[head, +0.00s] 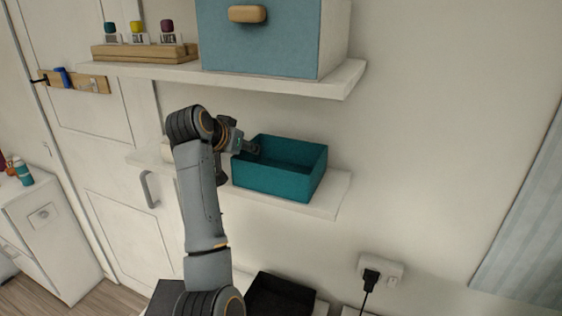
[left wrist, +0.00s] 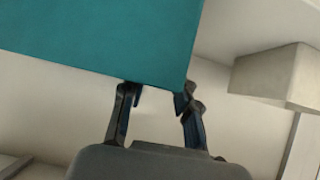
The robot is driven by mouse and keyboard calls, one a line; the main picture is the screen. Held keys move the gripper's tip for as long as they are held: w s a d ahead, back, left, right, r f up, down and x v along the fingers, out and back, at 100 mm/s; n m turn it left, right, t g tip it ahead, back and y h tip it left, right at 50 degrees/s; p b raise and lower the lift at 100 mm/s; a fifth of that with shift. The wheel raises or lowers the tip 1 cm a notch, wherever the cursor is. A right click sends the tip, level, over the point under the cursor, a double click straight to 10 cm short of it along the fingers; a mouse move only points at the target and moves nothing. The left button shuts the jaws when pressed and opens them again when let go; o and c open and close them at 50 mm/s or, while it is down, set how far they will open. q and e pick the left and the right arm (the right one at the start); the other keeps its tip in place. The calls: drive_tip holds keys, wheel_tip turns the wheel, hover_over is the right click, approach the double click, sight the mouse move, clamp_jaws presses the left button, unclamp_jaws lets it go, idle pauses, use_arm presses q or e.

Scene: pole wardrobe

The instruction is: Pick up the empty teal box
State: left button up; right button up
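The teal box (head: 275,180) is open-topped and sits upright on the lower wall shelf; the part of its inside that shows is empty. In the left wrist view the teal box (left wrist: 105,40) fills the upper left. My left gripper (head: 248,150) is at the box's left end, with one finger showing over the rim at the inside. In the left wrist view the fingers of my left gripper (left wrist: 157,95) stand apart with a gap between them, their tips at the box's lower edge. Whether they touch the box is unclear. My right gripper is not in view.
The lower shelf (head: 325,205) runs behind my left arm. Above, the upper shelf (head: 345,80) holds a blue drawer box (head: 260,45) and a wooden rack (head: 140,53) with small jars. Below are a dark box (head: 280,295) and a wall socket (head: 380,270). The wall right of the shelves is clear.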

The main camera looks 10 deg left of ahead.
use_arm(q)
drive_tip(key=shift+w+f, duration=0.3)
drive_tip(key=shift+w, duration=0.05)
drive_tip(key=shift+d, duration=0.1)
drive_tip(key=shift+c, duration=0.4)
clamp_jaws()
drive_tip(key=shift+r, duration=0.1)
